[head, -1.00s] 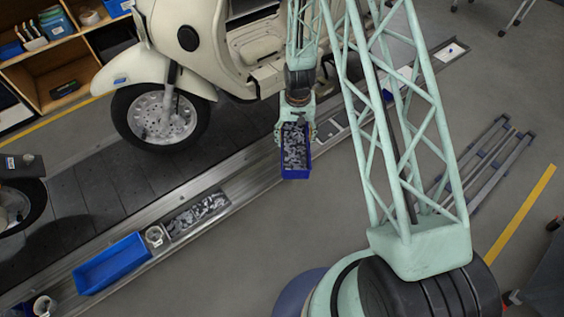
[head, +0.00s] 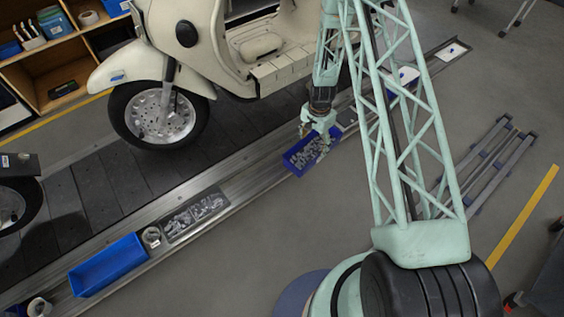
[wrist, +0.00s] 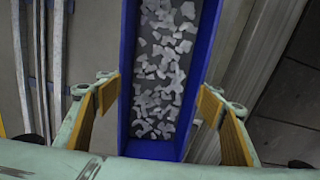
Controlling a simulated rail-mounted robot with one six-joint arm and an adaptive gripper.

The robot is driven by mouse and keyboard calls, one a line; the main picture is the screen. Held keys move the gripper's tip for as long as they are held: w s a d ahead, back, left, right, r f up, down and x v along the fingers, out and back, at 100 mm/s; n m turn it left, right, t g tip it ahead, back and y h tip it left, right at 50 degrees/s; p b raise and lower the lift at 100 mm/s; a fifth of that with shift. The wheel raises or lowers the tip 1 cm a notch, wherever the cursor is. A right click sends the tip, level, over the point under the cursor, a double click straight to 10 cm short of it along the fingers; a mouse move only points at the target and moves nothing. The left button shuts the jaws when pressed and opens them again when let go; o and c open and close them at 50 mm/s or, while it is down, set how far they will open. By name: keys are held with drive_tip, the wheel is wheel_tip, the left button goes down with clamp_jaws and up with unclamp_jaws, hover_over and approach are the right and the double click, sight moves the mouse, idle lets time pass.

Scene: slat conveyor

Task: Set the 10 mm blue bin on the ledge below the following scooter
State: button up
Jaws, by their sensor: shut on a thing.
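The blue bin (head: 296,166), full of small grey-white pieces, is held by my gripper (head: 319,138) over or at the metal ledge (head: 240,182), below the cream scooter (head: 190,60). Its long side runs roughly along the ledge. I cannot tell whether its base touches the ledge. In the wrist view my gripper (wrist: 159,100) has its yellow-padded fingers on both sides of the bin (wrist: 128,85), shut on it. The bin's far end is out of that view, and my gripper covers part of it in the head view.
Part of another vehicle (head: 18,190) shows at the left edge. A ladder-like frame (head: 490,165) lies on the floor.

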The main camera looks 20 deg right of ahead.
drive_tip(key=shift+w+d+f+m, duration=0.25)
drive_tip(key=shift+d+f+m, duration=0.6)
drive_tip(key=shift+f, duration=0.2)
drive_tip(key=w+a+f+b, duration=0.1)
drive_tip(key=w+a, duration=0.3)
drive_tip(key=a, duration=1)
drive_tip(key=shift+f+b, duration=0.2)
drive_tip(key=shift+b, duration=0.5)
drive_tip(key=shift+a, duration=0.1)
drive_tip(key=shift+w+a+f, duration=0.15)
drive_tip(key=shift+a+f, duration=0.15)
drive_tip(key=shift+a, duration=0.3)
drive_tip(key=shift+f+b, duration=0.65)
drive_tip(key=shift+f, duration=0.85)
drive_tip(key=shift+f, duration=0.15)
drive_tip(key=o, duration=1.5)
